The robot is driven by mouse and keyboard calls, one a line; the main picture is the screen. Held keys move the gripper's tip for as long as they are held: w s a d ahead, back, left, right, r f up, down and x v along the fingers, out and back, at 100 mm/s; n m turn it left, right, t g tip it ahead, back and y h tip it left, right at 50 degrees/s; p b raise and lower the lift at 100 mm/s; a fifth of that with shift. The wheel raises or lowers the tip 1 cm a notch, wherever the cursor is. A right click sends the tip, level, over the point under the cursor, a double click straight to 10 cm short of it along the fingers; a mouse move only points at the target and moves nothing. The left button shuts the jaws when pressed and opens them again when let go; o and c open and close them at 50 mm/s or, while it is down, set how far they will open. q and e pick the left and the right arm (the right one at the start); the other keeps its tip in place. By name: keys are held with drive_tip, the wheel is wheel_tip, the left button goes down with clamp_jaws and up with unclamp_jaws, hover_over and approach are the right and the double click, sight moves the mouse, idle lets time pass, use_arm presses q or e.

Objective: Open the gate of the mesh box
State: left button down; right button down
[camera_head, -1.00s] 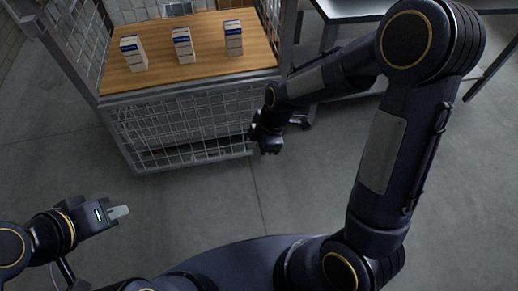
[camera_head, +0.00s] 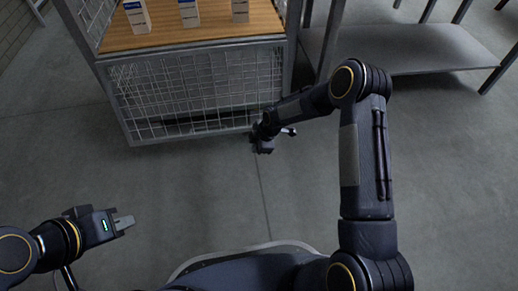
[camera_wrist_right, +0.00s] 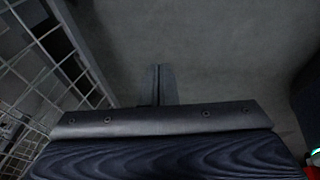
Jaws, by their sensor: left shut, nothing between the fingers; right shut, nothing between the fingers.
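The mesh box (camera_head: 285,90) is a grey metal frame with wire mesh sides and a wooden shelf, at the upper left in the head view. Its lower front mesh panel (camera_head: 190,88) stands upright below the shelf; whether this panel is the gate I cannot tell. My right gripper (camera_head: 262,147) is shut and empty, near the box's lower right front corner. In the right wrist view its fingers (camera_wrist_right: 160,84) are together over bare floor, with wire mesh (camera_wrist_right: 40,75) to the left. My left gripper (camera_head: 124,222) is shut and empty, over the floor in front of the box.
Three white and blue cartons (camera_head: 188,12) stand on the wooden shelf (camera_head: 215,30), cut by the picture's top edge. A grey metal table (camera_head: 410,50) stands at the upper right. The concrete floor (camera_head: 200,190) between my grippers and the box is clear.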

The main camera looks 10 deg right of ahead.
drive_tip(key=w+f+t, duration=0.3)
drive_tip(key=w+f, duration=0.4)
drive_tip(key=shift+d+f+n, duration=0.15)
drive_tip(key=shift+f+n, duration=0.15)
